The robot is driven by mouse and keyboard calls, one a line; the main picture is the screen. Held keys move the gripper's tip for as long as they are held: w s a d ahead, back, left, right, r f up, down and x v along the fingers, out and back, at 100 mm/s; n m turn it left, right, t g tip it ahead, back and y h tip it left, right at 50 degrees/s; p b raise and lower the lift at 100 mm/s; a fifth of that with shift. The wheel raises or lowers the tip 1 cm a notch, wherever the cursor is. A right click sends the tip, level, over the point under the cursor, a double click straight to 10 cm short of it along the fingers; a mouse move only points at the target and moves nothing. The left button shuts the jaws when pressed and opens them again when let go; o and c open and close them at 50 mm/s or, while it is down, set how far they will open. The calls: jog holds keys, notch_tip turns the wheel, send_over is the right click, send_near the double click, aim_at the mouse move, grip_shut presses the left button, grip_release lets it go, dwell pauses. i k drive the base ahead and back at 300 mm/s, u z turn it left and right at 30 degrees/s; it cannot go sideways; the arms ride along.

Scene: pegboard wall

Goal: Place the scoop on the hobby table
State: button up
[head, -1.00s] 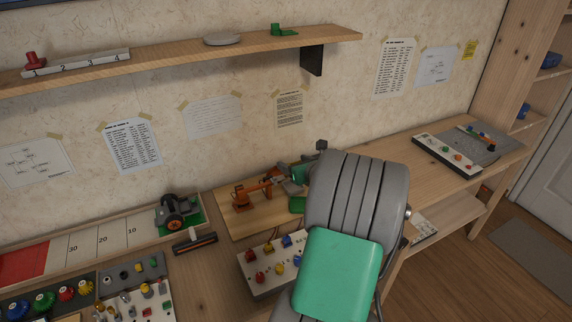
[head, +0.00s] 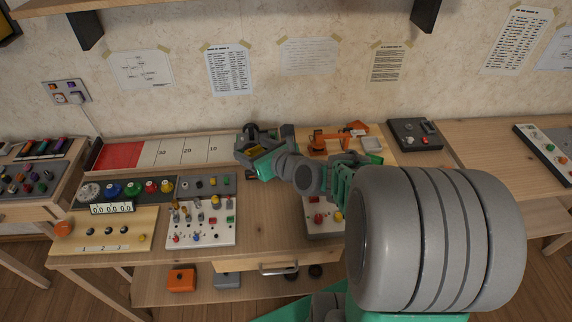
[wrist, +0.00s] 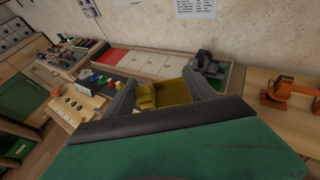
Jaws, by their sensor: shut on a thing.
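The yellow scoop (wrist: 172,93) is between the fingers of my gripper (wrist: 160,92) in the wrist view. My gripper is shut on it, and the green palm edge hides part of it. In the head view my gripper's green body (head: 265,163) is above the back middle of the wooden hobby table (head: 262,235), in front of the wheeled model (head: 250,132). Only a small yellow patch shows there, and I cannot tell the scoop's shape. The scoop appears held above the table; the gap is unclear.
A red-and-white numbered strip (head: 175,152) runs along the table's back. Boards with knobs (head: 125,190) and pegs (head: 203,226) fill the left and middle. An orange arm model (head: 328,141) stands right of my gripper. Some bare wood shows at the front middle.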

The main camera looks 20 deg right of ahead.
aim_at(269, 213)
jog(key=z, duration=0.05)
jog(key=k, duration=1.25)
jog(key=u, duration=0.75)
jog(key=i, duration=1.2)
jog(key=z, duration=0.15)
